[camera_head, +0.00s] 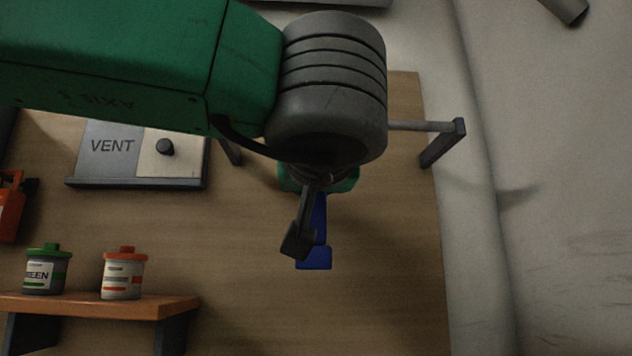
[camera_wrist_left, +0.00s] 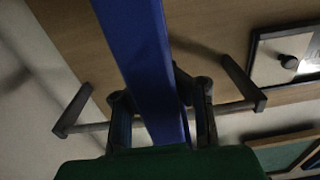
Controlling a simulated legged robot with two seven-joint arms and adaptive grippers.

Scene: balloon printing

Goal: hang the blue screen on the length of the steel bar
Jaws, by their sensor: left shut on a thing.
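The steel bar (camera_head: 412,126) is a thin grey rod held off the wooden board by two dark brackets, one at its right end (camera_head: 443,144). My arm hides its middle in the head view. My left gripper (camera_head: 305,242) is shut on the blue screen (camera_head: 316,257), which is mostly hidden there by my wrist. In the left wrist view the blue screen (camera_wrist_left: 138,55) is a long flat strip between the fingers of my gripper (camera_wrist_left: 160,98). The bar (camera_wrist_left: 236,107) shows on both sides of the gripper. I cannot tell whether the screen touches the bar. My right gripper is not in view.
A VENT panel (camera_head: 112,147) with a black knob is on the board at left. An orange shelf (camera_head: 100,306) below holds a green-lidded jar (camera_head: 46,270) and an orange-lidded jar (camera_head: 124,275). An orange item (camera_head: 10,205) is at the left edge. Board right of the gripper is clear.

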